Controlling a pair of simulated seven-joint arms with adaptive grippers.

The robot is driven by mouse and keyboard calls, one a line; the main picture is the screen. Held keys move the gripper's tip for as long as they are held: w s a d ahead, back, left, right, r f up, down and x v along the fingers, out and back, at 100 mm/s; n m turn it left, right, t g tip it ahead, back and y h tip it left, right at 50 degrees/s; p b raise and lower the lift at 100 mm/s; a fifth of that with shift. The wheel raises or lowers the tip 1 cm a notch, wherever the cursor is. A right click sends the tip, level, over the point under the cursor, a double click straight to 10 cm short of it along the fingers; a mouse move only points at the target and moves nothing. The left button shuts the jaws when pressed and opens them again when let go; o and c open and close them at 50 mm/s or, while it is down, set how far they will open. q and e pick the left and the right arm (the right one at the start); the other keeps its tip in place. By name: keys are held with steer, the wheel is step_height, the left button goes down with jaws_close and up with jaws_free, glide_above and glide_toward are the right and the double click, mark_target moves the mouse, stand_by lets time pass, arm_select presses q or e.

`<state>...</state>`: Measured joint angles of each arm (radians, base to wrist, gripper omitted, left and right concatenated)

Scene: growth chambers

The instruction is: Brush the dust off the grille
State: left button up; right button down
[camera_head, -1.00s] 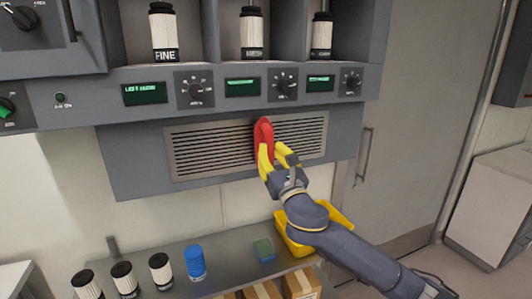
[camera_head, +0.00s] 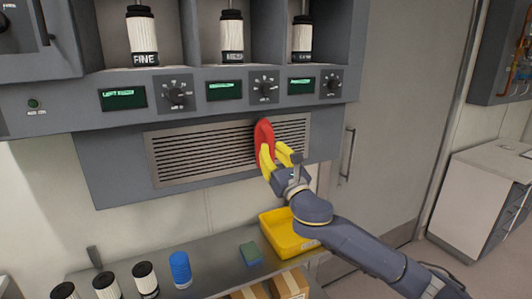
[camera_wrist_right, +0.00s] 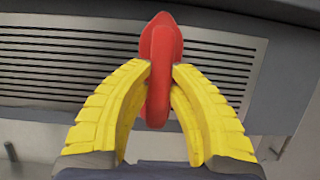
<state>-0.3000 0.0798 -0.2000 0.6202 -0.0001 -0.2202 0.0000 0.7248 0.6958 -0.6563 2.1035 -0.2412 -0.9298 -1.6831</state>
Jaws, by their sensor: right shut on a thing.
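The grille (camera_head: 205,152) is a metal panel with dark horizontal slats, set in the grey front below the control strip. It also shows behind the fingers in the right wrist view (camera_wrist_right: 70,62). My right gripper (camera_head: 272,157) has yellow fingers shut on a red brush (camera_head: 264,136). The brush is upright in front of the right part of the grille; in the right wrist view the red brush (camera_wrist_right: 160,50) stands between the fingertips. Its bristles are hidden, so I cannot tell whether it touches the slats. No dust is clearly visible. My left gripper is out of view.
Below is a grey shelf (camera_head: 212,270) with a blue ribbed cylinder (camera_head: 180,269), a green sponge-like block (camera_head: 251,253), a yellow tray (camera_head: 287,236) and several black-capped white filters (camera_head: 145,279). Knobs and displays (camera_head: 225,91) line the strip above. A door handle (camera_head: 347,155) is at right.

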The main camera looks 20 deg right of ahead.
steer(key=d, duration=0.3)
steer(key=shift+w+d, duration=0.25)
steer(key=shift+w, duration=0.05)
steer(key=shift+a, duration=0.1)
steer(key=shift+s+a, duration=0.15)
steer(key=shift+a, duration=0.7)
steer(key=shift+s+a, duration=0.15)
steer(key=shift+a, duration=0.65)
steer(key=shift+a, duration=0.2)
steer(key=a, duration=0.6)
steer(key=shift+s+a, duration=0.25)
steer(key=shift+s, duration=0.15)
steer(key=shift+a, duration=0.15)
